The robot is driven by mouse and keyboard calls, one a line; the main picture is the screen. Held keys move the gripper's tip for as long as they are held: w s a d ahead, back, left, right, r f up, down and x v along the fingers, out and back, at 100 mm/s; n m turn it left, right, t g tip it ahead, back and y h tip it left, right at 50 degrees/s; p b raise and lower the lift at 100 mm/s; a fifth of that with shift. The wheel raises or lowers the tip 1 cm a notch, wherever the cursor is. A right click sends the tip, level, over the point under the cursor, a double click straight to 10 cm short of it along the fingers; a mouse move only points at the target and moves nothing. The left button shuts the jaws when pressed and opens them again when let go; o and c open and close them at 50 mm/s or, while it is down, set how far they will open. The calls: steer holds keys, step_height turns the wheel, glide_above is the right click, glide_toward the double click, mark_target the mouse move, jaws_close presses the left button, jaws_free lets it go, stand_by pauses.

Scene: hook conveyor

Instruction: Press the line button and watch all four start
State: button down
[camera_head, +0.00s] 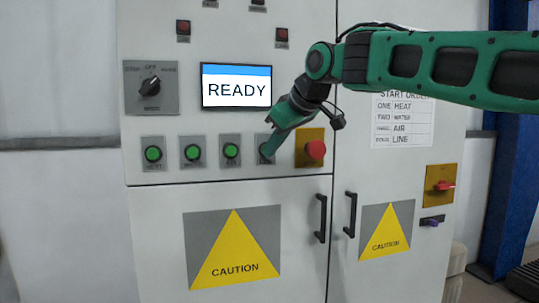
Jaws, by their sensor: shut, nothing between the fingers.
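The grey cabinet carries a row of buttons below a screen (237,88) that reads READY. Three green buttons show: the heat button (153,154), the water button (193,153) and the air button (231,151). The line button's plate (263,159) is at the right end of the green row. My gripper (269,150) is shut, in front of that plate, and hides most of the line button. I cannot tell whether it touches or presses the button. Above, a line lamp (282,36) looks dark red.
A red mushroom button (315,150) on a yellow plate sits just right of my gripper. A rotary mode switch (150,86) is at the left. A start order sign (403,119), door handles (321,218) and a red switch (444,186) are further right and below.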

steer(key=shift+w+a, duration=0.1)
steer(key=shift+w, duration=0.3)
stand_by(0.8)
steer(key=shift+s, duration=0.1)
steer(key=shift+s+d, duration=0.25)
steer(key=shift+s, duration=0.45)
steer(key=s, duration=0.2)
steer(key=s+d, duration=0.1)
steer(key=s, duration=0.1)
steer(key=shift+s+d, duration=0.15)
steer(key=shift+s, duration=0.25)
stand_by(0.6)
